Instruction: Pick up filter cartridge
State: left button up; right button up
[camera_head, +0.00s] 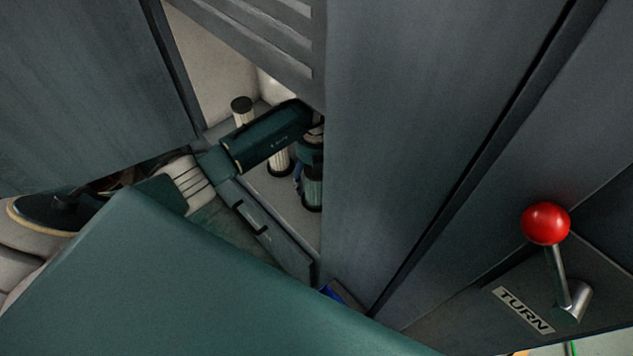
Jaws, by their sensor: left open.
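A pale filter cartridge (242,116) with a dark cap stands upright inside the open compartment, behind my left gripper. A second pale cartridge (279,166) with a dark base stands on the compartment floor, its upper part hidden by the gripper. My left gripper (314,130) reaches into the compartment from the left and points right. It is open. Its fingertips are close to the right-hand panel edge and partly hidden, and I cannot tell whether they touch anything. My right gripper is not in view.
A grey door panel (400,130) bounds the opening on the right, another panel (80,80) on the left. A red-knobbed lever (546,223) sits beside a TURN label (524,310).

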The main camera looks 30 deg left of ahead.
pick_arm(q)
jog(key=shift+f, duration=1.5)
jog(key=c, duration=1.4)
jog(key=shift+c, duration=0.5)
jog(key=shift+a+r, duration=0.1)
jog(key=shift+r, duration=0.05)
